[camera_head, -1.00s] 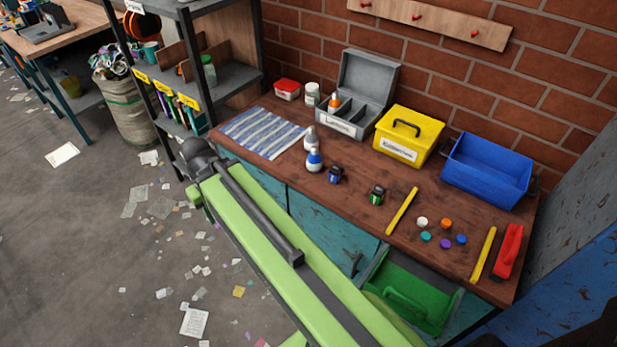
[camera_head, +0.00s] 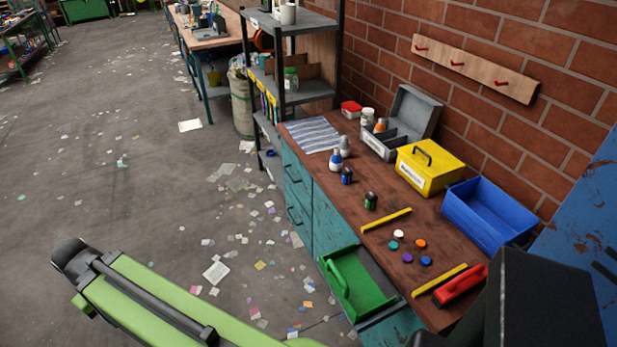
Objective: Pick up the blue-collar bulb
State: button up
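The blue-collar bulb (camera_head: 336,162) stands on the wooden workbench (camera_head: 433,233), near its front edge. It has a white top and a blue band. A bulb with a grey-white body (camera_head: 345,146) stands just behind it. A bulb with an orange part (camera_head: 380,126) sits in the open grey case (camera_head: 411,127). My green arm link crosses the lower left, over the floor and apart from the bench. My gripper is not in view.
A blue bin (camera_head: 490,213), yellow box (camera_head: 429,167), two small dark jars, colored discs, yellow bars and a red-handled tool (camera_head: 462,283) are on the bench. A drawer with a green tray (camera_head: 357,288) stands open below. A striped cloth (camera_head: 313,135) lies at the far end.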

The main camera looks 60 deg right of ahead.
aim_at(335, 163)
jog(key=z, duration=0.3)
jog(key=i, duration=1.3)
jog(key=z, duration=0.95)
jog(key=i, duration=1.6)
jog(key=z, duration=1.1)
jog(key=k, duration=0.8)
jog(key=z, duration=0.4)
jog(key=i, duration=0.9)
jog(key=u, duration=0.25)
